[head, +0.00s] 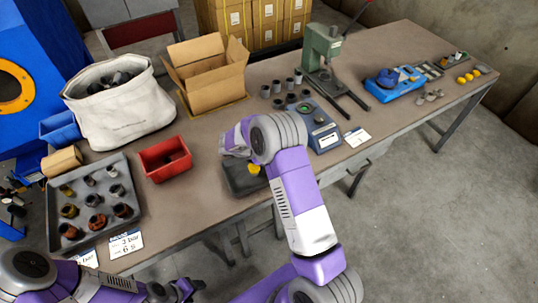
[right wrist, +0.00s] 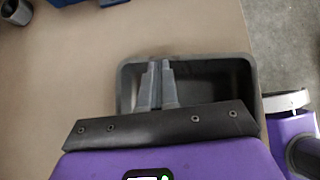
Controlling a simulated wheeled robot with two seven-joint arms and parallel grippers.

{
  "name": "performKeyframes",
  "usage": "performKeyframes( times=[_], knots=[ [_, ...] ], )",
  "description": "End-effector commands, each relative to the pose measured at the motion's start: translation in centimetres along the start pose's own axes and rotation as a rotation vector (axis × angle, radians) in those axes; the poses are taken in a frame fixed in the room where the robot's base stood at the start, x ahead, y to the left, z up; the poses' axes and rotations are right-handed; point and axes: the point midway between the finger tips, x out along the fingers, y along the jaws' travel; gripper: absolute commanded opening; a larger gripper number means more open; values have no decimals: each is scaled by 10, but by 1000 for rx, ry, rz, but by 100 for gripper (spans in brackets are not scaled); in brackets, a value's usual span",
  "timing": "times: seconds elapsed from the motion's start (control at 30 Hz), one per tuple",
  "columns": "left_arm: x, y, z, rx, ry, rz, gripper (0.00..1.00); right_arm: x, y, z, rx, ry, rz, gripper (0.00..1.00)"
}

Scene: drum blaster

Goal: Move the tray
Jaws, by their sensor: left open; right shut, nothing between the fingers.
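A small dark grey tray (head: 243,180) lies on the bench near its front edge, partly hidden by my right arm. In the right wrist view the tray (right wrist: 246,72) looks empty where its inside shows. My right gripper (right wrist: 161,72) is shut and empty, its fingertips over the tray; contact cannot be told. A larger grey tray (head: 58,212) holds several small dark and coppery cups at the bench's left end. My left gripper (head: 187,288) is open and empty at the bottom of the head view, in front of the bench and apart from both trays.
A red bin (head: 152,169) stands between the trays. Behind are a white sack (head: 122,115) and an open cardboard box (head: 214,80). A blue scale (head: 318,128) and green press (head: 322,48) stand to the right. Bare bench shows around the red bin.

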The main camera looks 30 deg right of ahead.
Motion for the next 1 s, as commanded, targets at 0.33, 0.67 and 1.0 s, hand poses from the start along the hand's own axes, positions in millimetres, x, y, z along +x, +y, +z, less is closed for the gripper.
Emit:
performKeyframes(
  times=[0.33, 0.67, 1.0],
  knots=[
    [-21, 8, 1, 1, 0, 0, 59, -35, -2, 5, 2, 0, -3, 0],
    [-48, 18, 2, 1, 0, 0, 59, -86, -6, 8, 10, -1, -11, 0],
    [-51, 19, 2, 0, 0, 0, 59, -94, -7, 7, 14, 0, -14, 0]
  ],
)
